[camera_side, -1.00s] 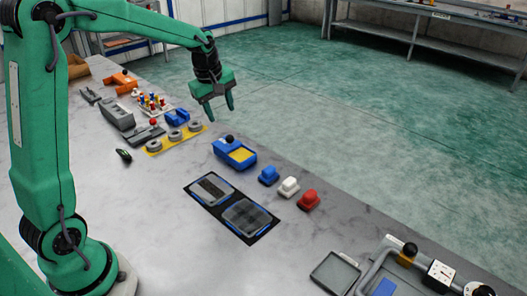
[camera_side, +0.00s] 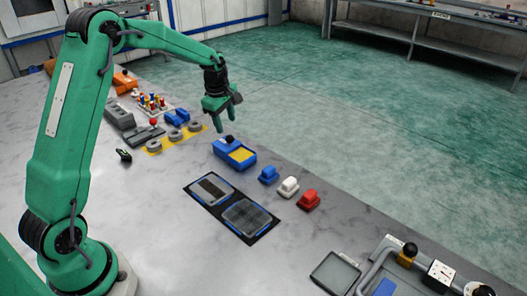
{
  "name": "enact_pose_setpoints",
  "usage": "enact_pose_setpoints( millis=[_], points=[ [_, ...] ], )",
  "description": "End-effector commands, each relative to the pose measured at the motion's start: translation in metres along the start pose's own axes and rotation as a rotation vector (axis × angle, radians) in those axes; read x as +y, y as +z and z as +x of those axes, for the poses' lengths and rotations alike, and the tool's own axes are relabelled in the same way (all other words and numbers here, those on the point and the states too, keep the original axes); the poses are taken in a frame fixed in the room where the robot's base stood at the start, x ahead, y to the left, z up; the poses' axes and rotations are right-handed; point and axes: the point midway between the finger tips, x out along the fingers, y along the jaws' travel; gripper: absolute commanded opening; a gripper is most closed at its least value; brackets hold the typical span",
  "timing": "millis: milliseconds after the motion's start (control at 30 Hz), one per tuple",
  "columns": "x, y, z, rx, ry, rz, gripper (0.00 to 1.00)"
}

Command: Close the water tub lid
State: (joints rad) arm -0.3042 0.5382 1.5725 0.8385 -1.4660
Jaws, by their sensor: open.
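My gripper (camera_side: 226,115) is open and empty, in the air above and slightly left of a blue tub (camera_side: 234,155). The blue tub has a yellow area on top and a black knob (camera_side: 229,140) at its back left. I cannot tell whether this is the water tub or how its lid stands. Two shallow, blue-edged containers with dark, see-through tops, one at the upper left (camera_side: 212,188) and one at the lower right (camera_side: 250,218), lie on a black mat in front of it. My gripper touches none of these.
Blue (camera_side: 268,175), white (camera_side: 288,187) and red (camera_side: 308,199) blocks stand in a row to the right. Grey rings on a yellow strip (camera_side: 155,151) lie at left. A grey tray (camera_side: 335,272) sits at the lower right. The table's middle front is bare.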

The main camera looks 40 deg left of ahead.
Motion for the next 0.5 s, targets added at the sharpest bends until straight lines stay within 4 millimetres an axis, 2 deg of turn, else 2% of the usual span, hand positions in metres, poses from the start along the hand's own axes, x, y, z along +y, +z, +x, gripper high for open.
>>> enact_pose_setpoints(
  millis=[500],
  points=[
    [-0.001, 0.002, 0.058, -0.001, -0.002, 0.001, 0.48]
  ],
)
